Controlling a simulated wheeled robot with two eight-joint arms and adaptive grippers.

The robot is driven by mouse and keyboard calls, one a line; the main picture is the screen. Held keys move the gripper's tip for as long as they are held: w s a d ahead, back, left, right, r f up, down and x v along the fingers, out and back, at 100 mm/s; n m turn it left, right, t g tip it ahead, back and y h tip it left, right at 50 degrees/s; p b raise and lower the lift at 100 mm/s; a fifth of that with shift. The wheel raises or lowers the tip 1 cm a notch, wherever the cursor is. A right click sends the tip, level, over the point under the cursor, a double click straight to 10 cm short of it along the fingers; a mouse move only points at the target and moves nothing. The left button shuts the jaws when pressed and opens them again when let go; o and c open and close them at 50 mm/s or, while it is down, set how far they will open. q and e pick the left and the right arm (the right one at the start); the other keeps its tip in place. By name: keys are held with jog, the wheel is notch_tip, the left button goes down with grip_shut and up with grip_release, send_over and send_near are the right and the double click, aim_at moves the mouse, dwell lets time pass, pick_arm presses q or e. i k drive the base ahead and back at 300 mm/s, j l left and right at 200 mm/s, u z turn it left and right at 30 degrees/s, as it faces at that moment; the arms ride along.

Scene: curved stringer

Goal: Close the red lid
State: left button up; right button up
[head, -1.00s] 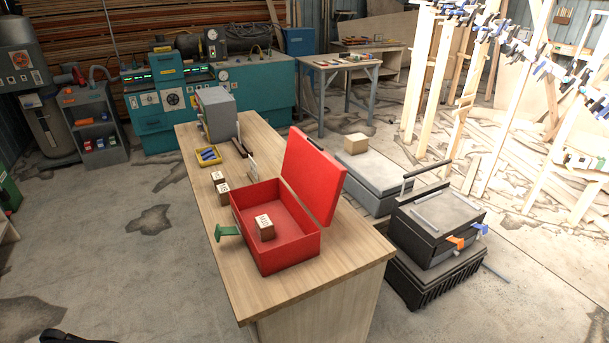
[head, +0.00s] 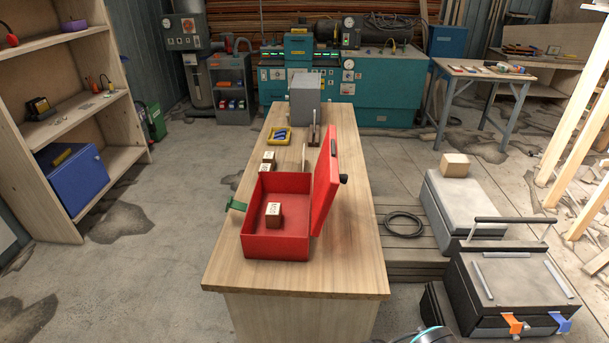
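The red lid (head: 326,183) stands open and roughly upright on the right side of the red box (head: 274,246). The box sits on the wooden workbench (head: 349,256), with its open top facing up. A small brown labelled block (head: 273,215) lies inside the box. A dark part (head: 343,179) shows on the outer face of the lid. Neither gripper's fingers are in the head view. A rounded dark piece of my own body shows at the bottom edge, right of the bench.
Small blocks (head: 266,163), a yellow tray (head: 279,137) and a grey machine (head: 305,98) stand behind the box on the bench. A green object (head: 236,204) is at the box's left. Black and grey cases (head: 510,290) stand right of the bench. Floor left of the bench is clear.

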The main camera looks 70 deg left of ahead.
aim_at(326, 178)
jog(key=i+u, duration=0.2)
jog(key=u, duration=0.3)
jog(key=i+u, duration=0.15)
jog(key=u, duration=0.3)
jog(key=i+u, duration=0.2)
jog(key=u, duration=0.3)
jog(key=i+l+u, duration=0.15)
jog(key=u, duration=0.3)
jog(key=i+l+u, duration=0.1)
jog(key=l+u, duration=0.15)
jog(key=u, duration=0.25)
jog(key=i+l+u, duration=0.25)
jog(key=u, duration=0.2)
jog(key=i+l+u, duration=0.3)
jog(key=u, duration=0.15)
jog(key=l, duration=0.1)
